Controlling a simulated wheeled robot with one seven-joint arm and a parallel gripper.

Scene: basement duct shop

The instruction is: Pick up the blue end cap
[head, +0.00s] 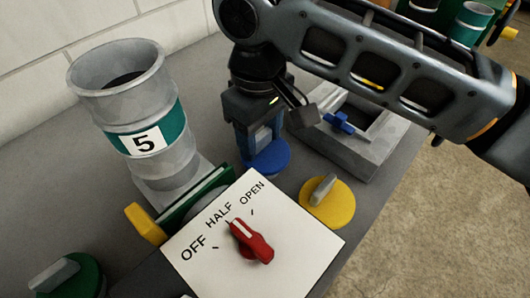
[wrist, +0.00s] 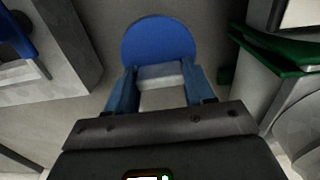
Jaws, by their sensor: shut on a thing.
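The blue end cap (head: 268,160) is a round blue disc with a grey tab, beside the grey duct on the bench. My gripper (head: 259,138) points down over it, its blue fingers shut on the tab. In the wrist view my gripper (wrist: 160,77) has one finger on each side of the grey tab, and the blue disc of the end cap (wrist: 158,38) shows beyond the fingertips. The cap's underside is hidden, so I cannot tell whether it touches the bench.
A grey duct marked 5 (head: 125,95) stands left. A white dial panel (head: 300,238) with a red knob (head: 250,243) is in front. A yellow cap (head: 327,205) and a green cap (head: 75,280) lie nearby. A grey open box (head: 372,160) with a blue handle (head: 340,123) is right.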

